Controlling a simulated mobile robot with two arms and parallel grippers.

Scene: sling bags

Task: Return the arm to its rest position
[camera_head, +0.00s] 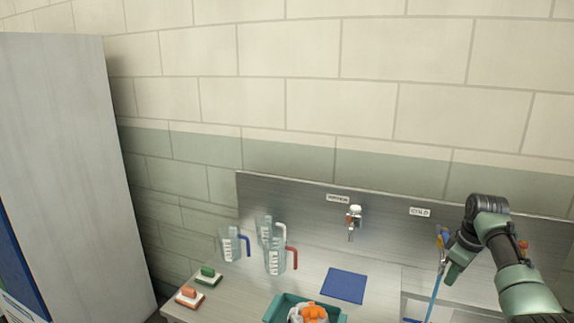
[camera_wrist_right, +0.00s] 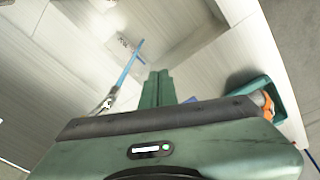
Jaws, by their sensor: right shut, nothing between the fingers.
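My right arm comes in from the right edge of the head view. Its green gripper (camera_head: 453,276) hangs over the right part of the counter, in front of the metal back panel. In the right wrist view the two green fingers (camera_wrist_right: 158,86) are closed together with nothing between them. A thin blue rod or hose (camera_head: 434,297) runs down just left of the gripper in the head view; it also shows left of the fingers in the wrist view (camera_wrist_right: 128,68), apart from them. My left gripper is in neither view.
A tap (camera_head: 354,218) is on the metal panel (camera_head: 290,200). A tall grey cabinet (camera_head: 70,160) stands left.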

